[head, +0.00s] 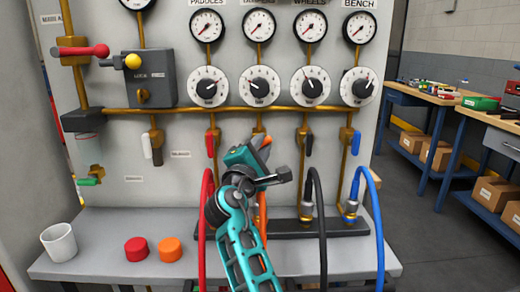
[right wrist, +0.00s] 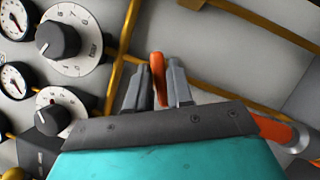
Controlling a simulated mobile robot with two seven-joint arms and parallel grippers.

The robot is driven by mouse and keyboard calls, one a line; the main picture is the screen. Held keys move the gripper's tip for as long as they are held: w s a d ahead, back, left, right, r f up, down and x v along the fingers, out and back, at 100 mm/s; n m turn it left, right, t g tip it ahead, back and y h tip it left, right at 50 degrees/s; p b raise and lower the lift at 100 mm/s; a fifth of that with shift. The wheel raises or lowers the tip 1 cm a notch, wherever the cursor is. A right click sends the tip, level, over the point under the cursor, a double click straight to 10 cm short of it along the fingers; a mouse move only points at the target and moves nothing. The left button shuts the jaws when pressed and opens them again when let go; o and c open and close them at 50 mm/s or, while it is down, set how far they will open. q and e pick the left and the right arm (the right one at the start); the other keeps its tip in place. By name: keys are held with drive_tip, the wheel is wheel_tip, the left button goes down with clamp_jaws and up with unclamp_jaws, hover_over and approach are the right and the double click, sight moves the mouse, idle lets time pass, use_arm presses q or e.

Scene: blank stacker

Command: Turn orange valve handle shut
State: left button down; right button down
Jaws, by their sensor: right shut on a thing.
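The orange valve handle (head: 266,141) is on the gold pipe below the third-row dials, largely hidden behind my right gripper (head: 258,147) in the head view. Its visible end slants up and to the right. In the right wrist view the orange handle (right wrist: 157,68) stands between the two grey fingers of my right gripper (right wrist: 158,84), which is shut on it. The handle's pivot is hidden. My left gripper is not in view.
Red (head: 212,143), black (head: 308,143) and blue (head: 356,142) handles hang on neighbouring pipes. Red (head: 203,220), black (head: 320,220) and blue (head: 377,215) hoses arch close by. A white cup (head: 59,242) and red (head: 136,249) and orange (head: 169,250) caps stand on the shelf.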

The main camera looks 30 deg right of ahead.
use_arm(q)
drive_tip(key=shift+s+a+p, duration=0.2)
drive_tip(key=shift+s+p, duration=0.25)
drive_tip(key=shift+p, duration=0.3)
use_arm(e)
drive_tip(key=m+g, duration=0.1)
drive_tip(key=m, duration=0.2)
drive_tip(key=m+g+y, duration=0.1)
drive_tip(key=m, duration=0.1)
drive_tip(key=shift+m, duration=0.4)
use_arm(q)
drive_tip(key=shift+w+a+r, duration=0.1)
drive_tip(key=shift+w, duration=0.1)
use_arm(e)
drive_tip(key=c, duration=1.1)
unclamp_jaws()
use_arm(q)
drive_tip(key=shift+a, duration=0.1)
